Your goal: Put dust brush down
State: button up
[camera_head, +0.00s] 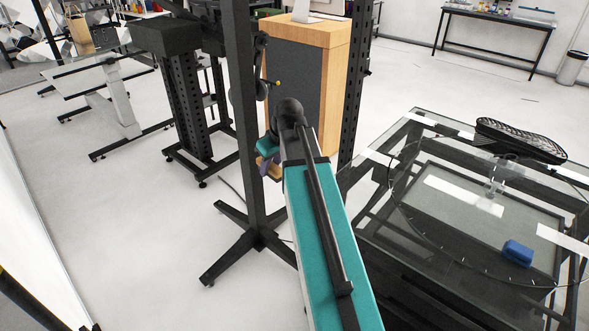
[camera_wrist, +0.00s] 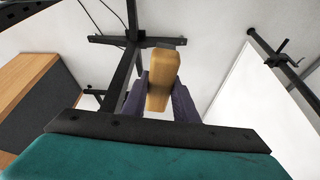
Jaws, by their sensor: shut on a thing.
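The dust brush shows in the wrist view as a tan, wood-coloured block (camera_wrist: 161,78). My gripper (camera_wrist: 160,106) has its two dark purple fingers shut on it, one on each side. The brush juts out past the fingertips; I cannot make out any bristles. In the head view my gripper (camera_head: 266,168) is small and partly hidden behind my arm, beside a black upright post. Only a little tan of the brush shows there. The gripper is held in the air, left of the glass-topped table (camera_head: 420,215).
On the glass table lie a black ribbed object (camera_head: 520,140), a blue block (camera_head: 517,252) and a clear item (camera_head: 497,180). A black post (camera_head: 243,120) on splayed feet stands close to my gripper. A wooden cabinet (camera_head: 335,90) stands behind. Open floor lies at left.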

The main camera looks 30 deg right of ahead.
jog(key=w+a+r+m+b, duration=0.1)
jog(key=a+r, duration=0.1)
jog(key=a, duration=0.8)
jog(key=w+a+r, duration=0.1)
jog(key=a+r, duration=0.2)
jog(key=a, duration=0.8)
jog(key=shift+m+h+b, duration=0.35)
jog(key=shift+m+h, duration=0.05)
jog(key=shift+d, duration=0.15)
